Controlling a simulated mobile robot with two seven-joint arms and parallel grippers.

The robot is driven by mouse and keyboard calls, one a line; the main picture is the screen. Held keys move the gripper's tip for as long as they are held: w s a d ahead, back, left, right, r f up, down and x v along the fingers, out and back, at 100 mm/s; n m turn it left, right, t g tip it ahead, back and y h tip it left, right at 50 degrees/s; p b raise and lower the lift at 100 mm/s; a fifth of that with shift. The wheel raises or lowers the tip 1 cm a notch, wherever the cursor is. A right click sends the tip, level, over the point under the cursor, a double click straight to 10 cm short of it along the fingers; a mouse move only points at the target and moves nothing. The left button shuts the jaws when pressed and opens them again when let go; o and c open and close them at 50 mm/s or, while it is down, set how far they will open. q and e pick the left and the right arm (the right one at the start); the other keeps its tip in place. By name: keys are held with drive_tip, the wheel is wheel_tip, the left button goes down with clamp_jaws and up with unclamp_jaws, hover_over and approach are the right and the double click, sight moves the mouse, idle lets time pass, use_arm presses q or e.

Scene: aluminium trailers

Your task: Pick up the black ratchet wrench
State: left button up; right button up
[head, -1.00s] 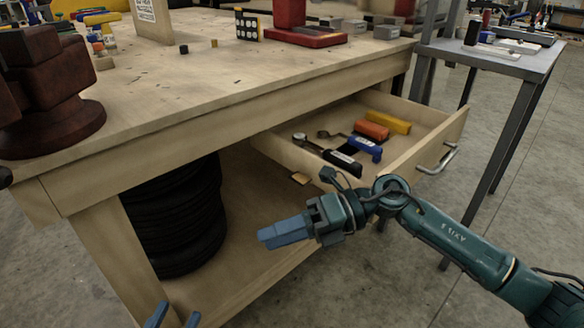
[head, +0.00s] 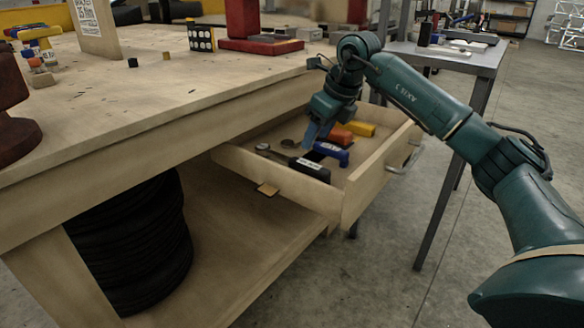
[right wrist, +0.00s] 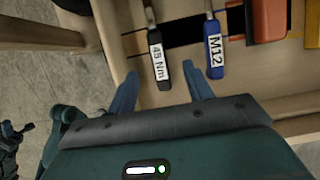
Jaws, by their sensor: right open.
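The black ratchet wrench (head: 313,170) lies in the open drawer, its metal head toward the back left and its labelled handle toward the drawer front. In the right wrist view its handle (right wrist: 162,72) carries a "45 Nm" label. My right gripper (head: 311,137) is over the drawer, fingers pointing down. In the right wrist view my right gripper (right wrist: 161,82) is open and empty, and the handle's end appears between its fingertips. The height gap is unclear. A blue-handled wrench (head: 332,153), labelled "M12" (right wrist: 214,52), lies beside it. My left gripper is not in the head view.
Orange (head: 341,135) and yellow (head: 360,129) tools lie farther right in the drawer (head: 374,168). The wooden workbench top (head: 130,100) overhangs the drawer's back. Black tires (head: 130,245) sit below. A grey side table (head: 455,58) stands right.

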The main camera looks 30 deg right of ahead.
sight(305, 162)
drive_tip(key=shift+x, duration=0.9)
drive_tip(key=shift+w+a+f, duration=0.15)
drive_tip(key=shift+f, duration=0.3)
drive_tip(key=b+x, duration=0.2)
drive_tip(key=x, duration=0.1)
drive_tip(key=shift+s, duration=0.2)
drive_tip(key=shift+b+x, duration=0.65)
drive_tip(key=shift+x, duration=0.4)
drive_tip(key=shift+a, duration=0.15)
use_arm(q)
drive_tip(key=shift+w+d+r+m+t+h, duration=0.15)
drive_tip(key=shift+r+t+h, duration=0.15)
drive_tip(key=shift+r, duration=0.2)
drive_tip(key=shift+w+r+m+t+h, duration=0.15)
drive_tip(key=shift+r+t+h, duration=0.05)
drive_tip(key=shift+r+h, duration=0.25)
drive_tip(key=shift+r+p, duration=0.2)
drive_tip(key=shift+p, duration=0.1)
use_arm(e)
drive_tip(key=shift+f, duration=0.3)
drive_tip(key=shift+c, duration=0.4)
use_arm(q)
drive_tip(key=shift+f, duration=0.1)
use_arm(e)
clamp_jaws()
